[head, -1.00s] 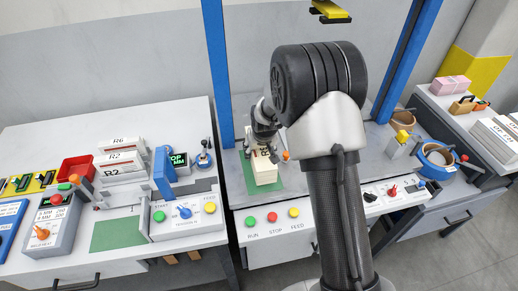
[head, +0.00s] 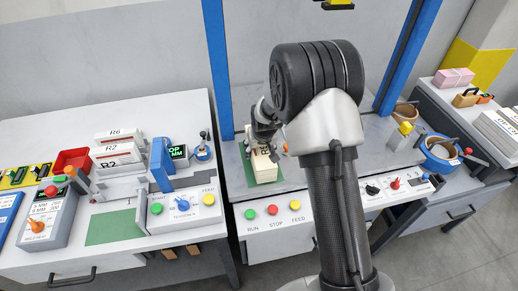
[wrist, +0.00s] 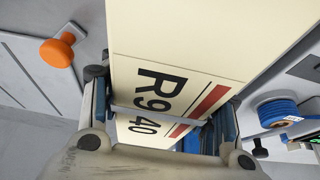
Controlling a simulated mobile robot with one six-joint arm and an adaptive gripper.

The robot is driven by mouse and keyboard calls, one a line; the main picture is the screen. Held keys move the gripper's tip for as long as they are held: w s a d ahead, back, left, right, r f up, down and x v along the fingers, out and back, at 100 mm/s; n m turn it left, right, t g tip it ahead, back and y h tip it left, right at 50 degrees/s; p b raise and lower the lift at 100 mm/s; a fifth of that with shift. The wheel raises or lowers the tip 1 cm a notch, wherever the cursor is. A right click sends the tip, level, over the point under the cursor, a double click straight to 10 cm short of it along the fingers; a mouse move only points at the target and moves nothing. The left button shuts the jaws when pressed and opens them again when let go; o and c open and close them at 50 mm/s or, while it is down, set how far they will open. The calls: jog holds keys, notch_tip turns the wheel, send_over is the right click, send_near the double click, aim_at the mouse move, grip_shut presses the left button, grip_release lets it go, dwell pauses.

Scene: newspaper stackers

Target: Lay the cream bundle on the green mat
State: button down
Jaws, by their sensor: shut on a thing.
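The cream bundle (head: 264,168) is a pale block on the middle bench, over the green mat (head: 247,182). Mat shows along its left side and front. I cannot tell whether its underside touches the mat. My gripper (head: 262,140) holds the bundle from above and behind, partly hidden by my arm. In the wrist view, the bundle (wrist: 210,40) fills the middle and bears the label "R940" with a red stripe. My gripper (wrist: 160,118) is shut on it, one jaw at each side. A second green mat (head: 114,228) lies bare on the left bench.
Blue posts (head: 217,65) flank the bench. An orange knob (wrist: 57,51) stands beside the bundle. Buttons (head: 272,210) line the bench front. White bundles (head: 118,150) and a red bin (head: 72,162) are on the left bench. A blue ring (head: 440,153) is at right.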

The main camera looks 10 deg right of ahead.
jog(key=shift+f+b, duration=0.4)
jog(key=shift+f, duration=0.05)
jog(key=c, duration=1)
grip_release()
jog(key=o, duration=0.5)
